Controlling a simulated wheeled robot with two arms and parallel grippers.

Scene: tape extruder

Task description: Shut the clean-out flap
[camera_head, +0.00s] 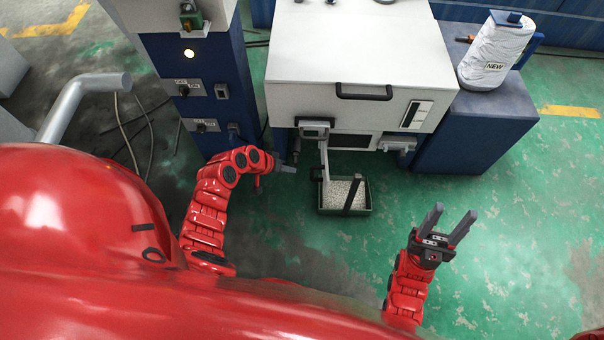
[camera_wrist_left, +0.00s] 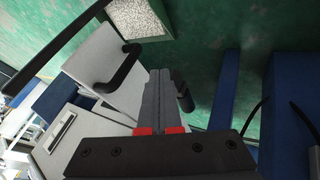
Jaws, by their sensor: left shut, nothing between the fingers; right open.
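The clean-out flap looks to be the light grey plate (camera_head: 324,158) under the front of the white machine. In the head view it shows nearly edge-on, standing out from the machine, swung open. In the left wrist view its broad grey face (camera_wrist_left: 98,62) and black handle (camera_wrist_left: 122,72) show. My left gripper (camera_head: 292,169) is shut and empty, just left of the flap in the head view. Its closed fingers (camera_wrist_left: 156,92) show close to the handle's end in the wrist view; I cannot tell whether they touch. My right gripper (camera_head: 453,214) is open and empty above the floor.
A dark tray of white pellets (camera_head: 337,190) with a black upright bar stands on the floor by the flap. The white machine (camera_head: 340,60) is behind. A blue control column (camera_head: 205,100) stands left. Green floor right of the tray is clear.

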